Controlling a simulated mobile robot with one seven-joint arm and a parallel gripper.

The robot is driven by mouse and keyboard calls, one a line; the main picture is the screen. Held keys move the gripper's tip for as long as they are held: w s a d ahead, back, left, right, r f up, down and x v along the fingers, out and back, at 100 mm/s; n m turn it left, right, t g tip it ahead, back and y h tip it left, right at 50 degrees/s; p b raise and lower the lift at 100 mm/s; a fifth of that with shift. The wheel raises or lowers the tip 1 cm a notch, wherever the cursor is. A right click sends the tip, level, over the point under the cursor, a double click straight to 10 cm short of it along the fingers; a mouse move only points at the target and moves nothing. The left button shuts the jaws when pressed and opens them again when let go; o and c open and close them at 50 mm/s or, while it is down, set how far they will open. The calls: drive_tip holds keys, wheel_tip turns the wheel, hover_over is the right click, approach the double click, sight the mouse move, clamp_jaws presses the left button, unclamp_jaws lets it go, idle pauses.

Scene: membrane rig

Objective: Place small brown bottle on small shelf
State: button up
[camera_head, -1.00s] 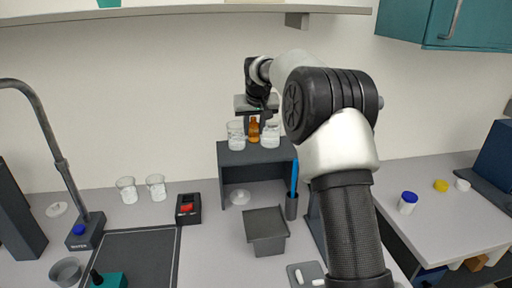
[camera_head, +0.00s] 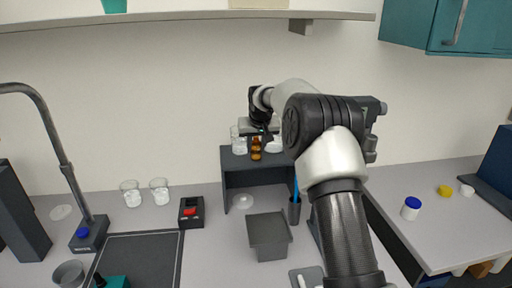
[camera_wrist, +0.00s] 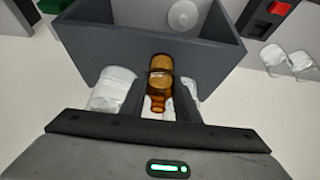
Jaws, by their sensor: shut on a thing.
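The small brown bottle (camera_head: 256,150) is upright between two clear beakers at the small dark grey shelf (camera_head: 227,180). My gripper (camera_head: 266,137) comes from behind and above and is shut on the bottle. In the wrist view the amber bottle (camera_wrist: 160,72) sits between the fingers, with the shelf (camera_wrist: 125,30) beyond it. The bottle appears over the shelf top, near its front edge; I cannot tell whether its base touches. The left beaker (camera_head: 238,142) shows clearly, and the right beaker (camera_head: 273,145) is partly hidden by my arm.
A grey bin (camera_head: 268,240) stands in front of the shelf, with a blue-handled holder (camera_head: 294,211) beside it. A black device with a red part (camera_head: 191,212) and two beakers (camera_head: 131,194) are to the left. A glass dish (camera_head: 243,201) lies under the shelf.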

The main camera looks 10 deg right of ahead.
drive_tip(key=shift+f, duration=0.3)
drive_tip(key=o, duration=1.1)
